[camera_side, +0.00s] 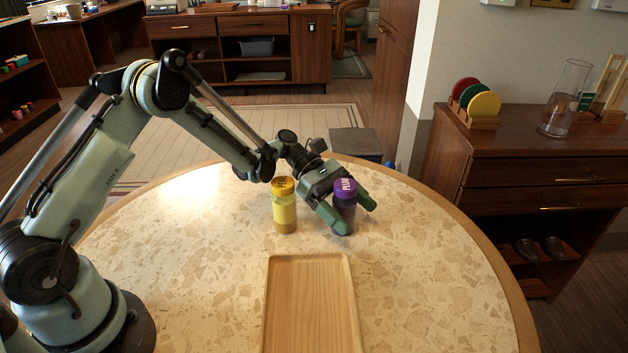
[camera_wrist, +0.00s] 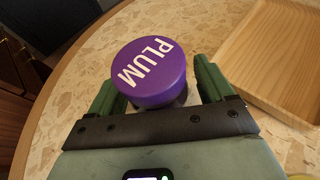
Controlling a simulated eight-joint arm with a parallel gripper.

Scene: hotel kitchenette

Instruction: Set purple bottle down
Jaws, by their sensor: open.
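The purple bottle (camera_side: 344,212) has a purple cap marked PLUM and stands upright on the round speckled table (camera_side: 215,290). In the wrist view its cap (camera_wrist: 150,72) fills the space between the fingers. My gripper (camera_side: 350,212) is open, with one green finger on each side of the bottle; it also shows in the wrist view (camera_wrist: 160,88). Part of the bottle's body is hidden behind the near finger. I cannot tell whether a finger touches it.
A yellow bottle (camera_side: 284,207) stands upright just left of my gripper. An empty wooden tray (camera_side: 312,300) lies nearer the camera; its corner shows in the wrist view (camera_wrist: 262,50). The table is bare to the right of the tray. A wooden cabinet (camera_side: 540,150) stands beyond the table's right edge.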

